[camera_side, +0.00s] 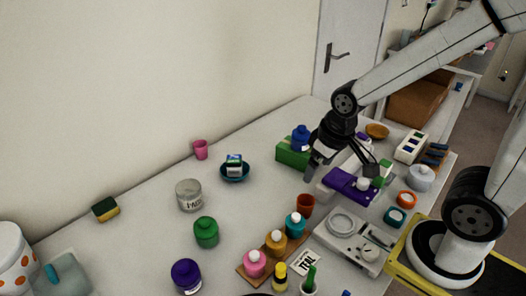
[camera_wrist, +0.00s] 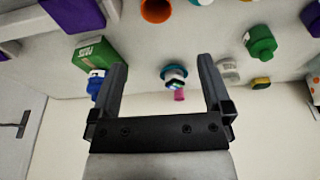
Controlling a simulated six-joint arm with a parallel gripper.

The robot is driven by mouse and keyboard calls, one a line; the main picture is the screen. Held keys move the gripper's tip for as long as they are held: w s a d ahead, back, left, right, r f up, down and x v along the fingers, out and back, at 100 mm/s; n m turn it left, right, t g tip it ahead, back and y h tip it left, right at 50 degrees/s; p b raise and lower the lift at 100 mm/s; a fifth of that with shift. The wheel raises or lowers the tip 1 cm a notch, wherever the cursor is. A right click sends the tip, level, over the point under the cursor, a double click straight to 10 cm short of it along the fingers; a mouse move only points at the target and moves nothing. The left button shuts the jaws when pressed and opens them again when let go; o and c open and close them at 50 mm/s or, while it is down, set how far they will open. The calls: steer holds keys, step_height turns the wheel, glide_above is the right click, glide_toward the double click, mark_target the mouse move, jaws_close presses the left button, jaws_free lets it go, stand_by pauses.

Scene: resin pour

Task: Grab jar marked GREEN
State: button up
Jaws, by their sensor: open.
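A green jar with a green lid (camera_side: 206,233) stands on the table left of centre in the side view; no lettering can be read on it. It also shows at the upper right of the wrist view (camera_wrist: 260,42). My gripper (camera_side: 341,172) is above the right part of the table, near a green box, well apart from the jar. In the wrist view its two fingers (camera_wrist: 163,72) are spread, with nothing held between them. The green jar lies outside them, to the right.
A grey labelled jar (camera_side: 189,196) and a purple jar (camera_side: 186,276) flank the green one. Several small bottles stand on a wooden board (camera_side: 246,274).

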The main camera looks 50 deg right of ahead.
steer(key=w+a+m+y, duration=1.3)
steer(key=w+a+m, duration=0.1)
steer(key=m, duration=0.6)
glide_toward(207, 233)
steer(key=shift+g, duration=0.4)
steer(key=w+f, duration=0.2)
steer(key=f, duration=0.1)
steer(key=shift+w+a, duration=0.35)
steer(key=shift+w, duration=0.05)
steer(key=shift+f, duration=0.55)
steer(key=shift+x, duration=3.95)
steer(key=shift+a+r, duration=0.1)
steer(key=shift+r, duration=0.05)
